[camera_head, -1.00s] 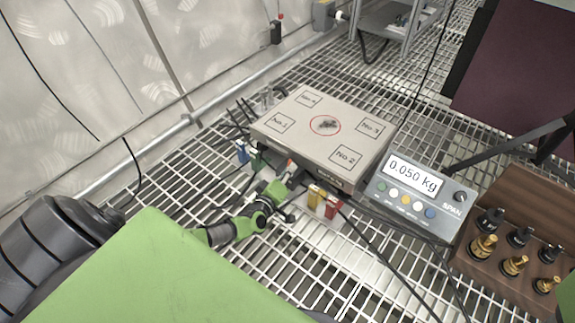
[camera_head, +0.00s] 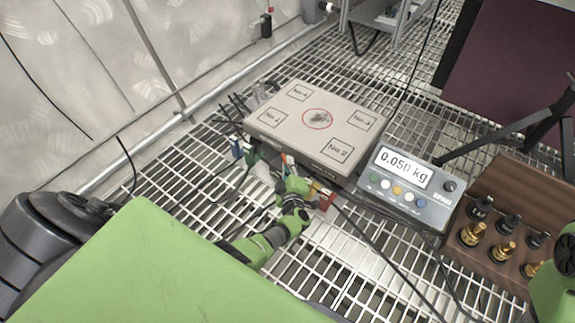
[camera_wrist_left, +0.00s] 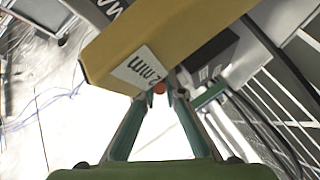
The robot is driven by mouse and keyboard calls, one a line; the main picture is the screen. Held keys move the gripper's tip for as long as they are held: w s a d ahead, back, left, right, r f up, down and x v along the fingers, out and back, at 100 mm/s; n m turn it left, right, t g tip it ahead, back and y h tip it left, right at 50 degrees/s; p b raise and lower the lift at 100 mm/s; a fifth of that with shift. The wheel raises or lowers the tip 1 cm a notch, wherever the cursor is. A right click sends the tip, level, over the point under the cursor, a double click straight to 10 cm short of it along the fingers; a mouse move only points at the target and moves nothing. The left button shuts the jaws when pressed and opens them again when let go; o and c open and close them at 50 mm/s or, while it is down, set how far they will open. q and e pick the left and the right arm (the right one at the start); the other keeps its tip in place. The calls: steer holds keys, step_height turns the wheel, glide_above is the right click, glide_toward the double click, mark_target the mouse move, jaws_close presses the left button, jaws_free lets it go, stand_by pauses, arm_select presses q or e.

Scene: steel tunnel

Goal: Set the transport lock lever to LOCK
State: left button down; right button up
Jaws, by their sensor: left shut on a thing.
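The scale platform (camera_head: 317,118), marked No.1 to No.4 with a red circle, sits on the grating. My left gripper (camera_head: 287,168) reaches its near side. In the left wrist view my gripper's two fingers (camera_wrist_left: 158,92) close on a small red-orange knob (camera_wrist_left: 159,88), which looks like the lever's tip. The rest of the lever is hidden, and I cannot read any lock marking or its position. A yellow block (camera_wrist_left: 150,40) labelled "2 mm" hangs close in front of the fingers.
The display box (camera_head: 405,188) reads 0.050 kg. A wooden weight holder (camera_head: 508,203) with several weights stands at right. Red tag (camera_head: 327,201), blue tag (camera_head: 237,149) and cables lie close around the gripper. The wall is at left.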

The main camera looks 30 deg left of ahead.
arm_select(q)
steer(key=shift+s+f, duration=0.1)
steer(key=c, duration=2.4)
jaws_free()
steer(key=shift+a, duration=0.1)
